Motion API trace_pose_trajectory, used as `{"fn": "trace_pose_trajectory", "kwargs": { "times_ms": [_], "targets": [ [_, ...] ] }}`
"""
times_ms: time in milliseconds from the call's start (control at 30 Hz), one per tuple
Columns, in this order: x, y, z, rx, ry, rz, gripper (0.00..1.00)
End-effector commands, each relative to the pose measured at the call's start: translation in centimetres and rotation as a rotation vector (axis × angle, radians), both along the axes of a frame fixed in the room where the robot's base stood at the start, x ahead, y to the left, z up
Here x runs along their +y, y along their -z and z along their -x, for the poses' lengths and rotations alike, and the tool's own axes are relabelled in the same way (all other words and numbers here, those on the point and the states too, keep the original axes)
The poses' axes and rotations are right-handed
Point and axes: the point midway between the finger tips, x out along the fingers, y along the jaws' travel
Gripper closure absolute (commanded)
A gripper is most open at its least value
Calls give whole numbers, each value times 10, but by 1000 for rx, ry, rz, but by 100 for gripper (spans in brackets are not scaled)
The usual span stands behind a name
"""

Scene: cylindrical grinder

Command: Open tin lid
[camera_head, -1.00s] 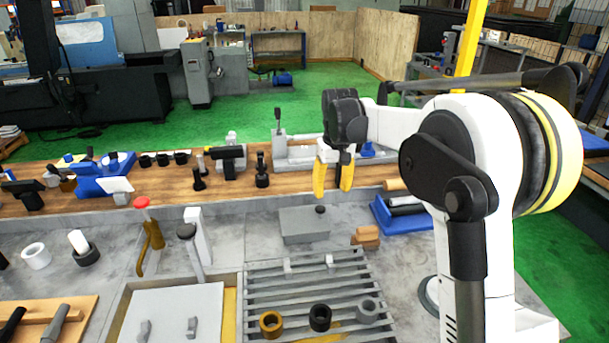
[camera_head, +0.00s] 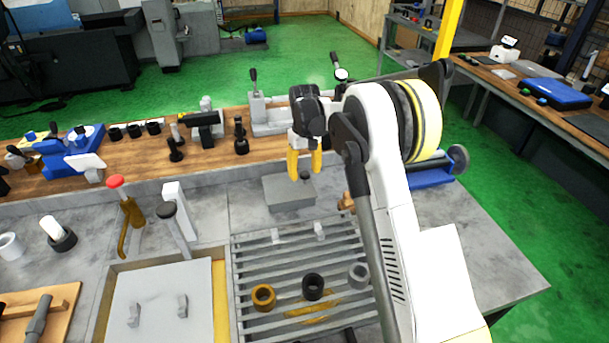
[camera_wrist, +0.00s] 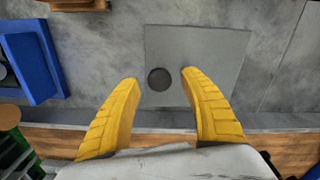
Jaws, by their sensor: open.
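The tin is a flat grey box (camera_head: 283,196) on the grey bench top, and its lid carries a small dark round knob (camera_head: 305,176). In the wrist view the lid (camera_wrist: 215,60) is a grey square with the dark knob (camera_wrist: 159,79) near its lower left. The lid appears to lie closed on the tin. My gripper (camera_head: 305,174) has two yellow fingers, open and pointing down over the tin. In the wrist view the fingertips (camera_wrist: 159,77) lie either side of the knob with a gap on each side. I cannot tell the exact height above the lid.
A slatted grey rack (camera_head: 300,250) with several rings lies in front of the tin. A wooden ledge (camera_head: 140,160) with fixtures runs behind. A blue tray (camera_head: 432,178) is at right.

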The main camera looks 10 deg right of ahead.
Motion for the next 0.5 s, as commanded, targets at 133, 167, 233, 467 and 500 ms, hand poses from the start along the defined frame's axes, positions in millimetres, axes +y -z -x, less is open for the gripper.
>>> {"fn": "trace_pose_trajectory", "kwargs": {
  "times_ms": [133,167,233,467,500],
  "targets": [
    [0,6,0,0,0,0,49],
    [0,6,0,0,0,0,49],
    [0,6,0,0,0,0,49],
    [0,6,0,0,0,0,81],
    [0,6,0,0,0,0,93]
  ]
}}
